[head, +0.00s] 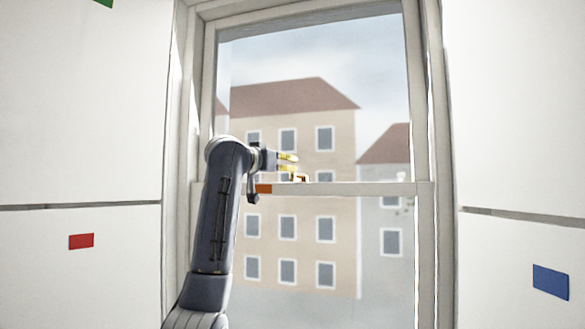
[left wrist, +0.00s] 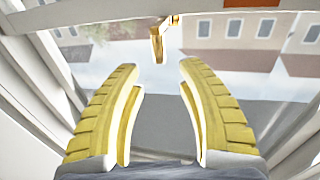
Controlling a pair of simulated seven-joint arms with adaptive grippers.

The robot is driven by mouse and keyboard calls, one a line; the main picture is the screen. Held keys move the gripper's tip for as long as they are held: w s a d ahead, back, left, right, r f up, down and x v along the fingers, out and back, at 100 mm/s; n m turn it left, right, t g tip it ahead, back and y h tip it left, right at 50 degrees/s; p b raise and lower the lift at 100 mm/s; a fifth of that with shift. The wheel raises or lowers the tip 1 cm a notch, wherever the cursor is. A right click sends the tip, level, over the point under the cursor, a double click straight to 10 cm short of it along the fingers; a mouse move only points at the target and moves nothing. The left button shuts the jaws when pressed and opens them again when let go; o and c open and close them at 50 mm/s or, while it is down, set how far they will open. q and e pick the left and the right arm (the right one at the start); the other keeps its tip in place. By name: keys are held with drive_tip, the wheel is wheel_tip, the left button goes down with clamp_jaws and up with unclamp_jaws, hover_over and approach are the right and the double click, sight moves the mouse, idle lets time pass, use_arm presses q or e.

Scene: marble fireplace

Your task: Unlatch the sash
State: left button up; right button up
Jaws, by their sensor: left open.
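The sash window's pale meeting rail (head: 350,188) runs across the middle of the window in the head view. A small brass latch (head: 301,178) sits on top of this rail, left of its middle. My left gripper (head: 295,163), with yellow fingers, is just above and left of the latch. In the left wrist view the open fingers (left wrist: 157,75) are empty. The brass latch (left wrist: 158,44) shows just beyond the fingertips, roughly centred between them and apart from them. My right gripper is in neither view.
An orange patch (head: 264,188) marks the rail left of the latch. The window frame's side posts (head: 437,150) stand at left and right. White wall panels carry a red patch (head: 81,241) and a blue patch (head: 550,281). Space right of the gripper is clear.

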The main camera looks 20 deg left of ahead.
use_arm(q)
drive_tip(key=shift+x, duration=2.95)
clamp_jaws()
